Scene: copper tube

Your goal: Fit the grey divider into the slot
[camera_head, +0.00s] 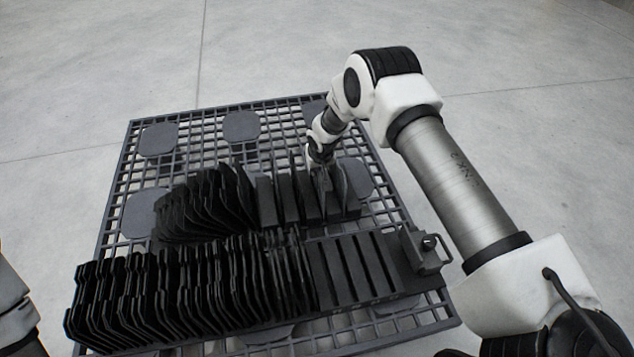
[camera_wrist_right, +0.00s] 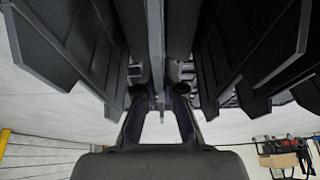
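The grey divider (camera_wrist_right: 155,45) is a thin upright plate, seen edge-on in the right wrist view. My right gripper (camera_wrist_right: 160,98) has its two fingers close on either side of the plate's near edge and is shut on it. In the head view my right gripper (camera_head: 320,157) is small, at the far row of plates, and its fingertips are partly hidden. The slotted rack (camera_head: 352,268) lies in front, with dark plates on its left and bare slots on its right. My left gripper is out of view.
A second row of dark plates (camera_head: 205,200) stands behind the rack. Both rest on a dark grid pallet (camera_head: 400,215). A small bracket with a knob (camera_head: 428,245) is at the rack's right end. Other plates stand close on both sides of my right gripper.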

